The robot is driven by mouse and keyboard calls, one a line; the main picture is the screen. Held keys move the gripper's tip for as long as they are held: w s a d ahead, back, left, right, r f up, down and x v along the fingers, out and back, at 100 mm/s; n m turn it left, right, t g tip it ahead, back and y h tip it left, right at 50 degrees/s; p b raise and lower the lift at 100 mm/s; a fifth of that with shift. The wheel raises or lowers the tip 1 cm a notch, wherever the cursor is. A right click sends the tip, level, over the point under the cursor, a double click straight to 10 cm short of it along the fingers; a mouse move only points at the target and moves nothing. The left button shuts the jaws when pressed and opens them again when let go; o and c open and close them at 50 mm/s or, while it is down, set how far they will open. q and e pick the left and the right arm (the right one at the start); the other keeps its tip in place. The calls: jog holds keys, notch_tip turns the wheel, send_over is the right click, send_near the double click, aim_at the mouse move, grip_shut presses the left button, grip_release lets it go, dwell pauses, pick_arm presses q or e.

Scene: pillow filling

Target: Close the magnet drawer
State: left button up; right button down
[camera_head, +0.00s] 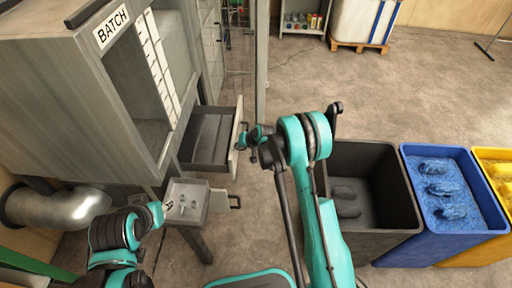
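A large grey drawer (210,138) stands pulled out from the cabinet, with an empty dark inside and a pale front panel (236,137). My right gripper (246,139) is at the outer side of that front panel; whether it touches the panel or a handle I cannot tell. Below it, a smaller shallow drawer (201,207) is also out, with small metal-looking items in it and a dark handle (235,202) on its front. My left gripper (163,213) is at the left side of this small drawer. No label shows which one is the magnet drawer. Both grippers' fingers are too small to read.
The grey cabinet (60,85) with a BATCH label fills the left. A metal duct (60,207) sits below it. Black (395,190), blue (447,232) and yellow (495,243) bins stand at the right.

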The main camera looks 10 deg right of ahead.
jog(key=w+a, duration=0.3)
jog(key=a, duration=0.8)
jog(key=w+a, duration=0.3)
jog(key=a, duration=0.8)
jog(key=shift+w+a, duration=0.25)
jog(key=shift+a, duration=0.05)
